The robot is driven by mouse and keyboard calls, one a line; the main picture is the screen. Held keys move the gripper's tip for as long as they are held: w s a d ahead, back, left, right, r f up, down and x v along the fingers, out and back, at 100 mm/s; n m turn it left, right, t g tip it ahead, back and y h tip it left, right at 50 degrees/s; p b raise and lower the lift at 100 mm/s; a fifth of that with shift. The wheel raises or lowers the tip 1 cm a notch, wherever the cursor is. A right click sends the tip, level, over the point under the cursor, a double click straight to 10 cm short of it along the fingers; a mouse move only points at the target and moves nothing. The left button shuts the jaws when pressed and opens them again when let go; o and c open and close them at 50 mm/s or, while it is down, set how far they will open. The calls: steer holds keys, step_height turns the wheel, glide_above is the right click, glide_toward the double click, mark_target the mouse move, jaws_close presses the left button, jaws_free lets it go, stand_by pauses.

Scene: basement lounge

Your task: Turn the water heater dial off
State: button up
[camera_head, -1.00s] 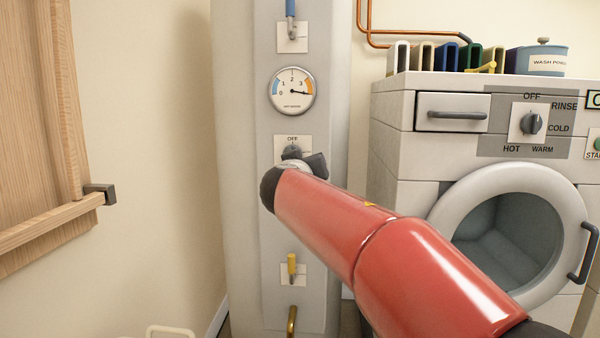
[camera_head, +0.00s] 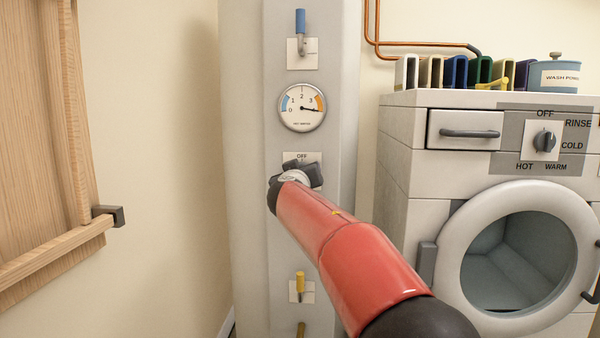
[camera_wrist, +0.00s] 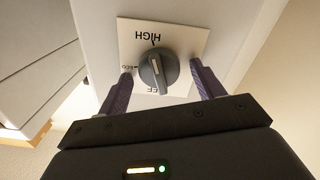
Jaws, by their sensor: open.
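The water heater (camera_head: 245,150) is a tall pale cabinet. Its dial plate (camera_head: 302,156) shows the word OFF in the head view, and my gripper (camera_head: 304,174) hides the dial there. In the wrist view, upside down, the grey round dial (camera_wrist: 157,73) sits on a white plate (camera_wrist: 187,40) marked HIGH, ECO and a partly hidden OFF. Its pale pointer line appears to lie toward the HIGH side. My gripper (camera_wrist: 161,69) is open, one finger on each side of the dial. I cannot tell whether either finger touches it.
Above the dial are a gauge (camera_head: 302,108) and a blue-handled valve (camera_head: 300,22). A yellow-handled valve (camera_head: 300,284) is below. A washing machine (camera_head: 410,170) with its own dial (camera_head: 544,141) stands at right. A wooden cabinet (camera_head: 35,120) hangs at left.

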steer(key=c, duration=1)
steer(key=shift+o, duration=0.2)
steer(key=shift+n, duration=0.3)
steer(key=shift+f+n+p, duration=0.2)
steer(key=shift+n+p, duration=0.25)
steer(key=shift+n, duration=4.8)
steer(key=shift+f+n+p, duration=0.15)
steer(key=shift+n+p, duration=0.3)
steer(key=shift+n, duration=4.75)
steer(key=shift+f+n+p, duration=0.2)
steer(key=shift+n+p, duration=0.25)
steer(key=shift+n, duration=4.8)
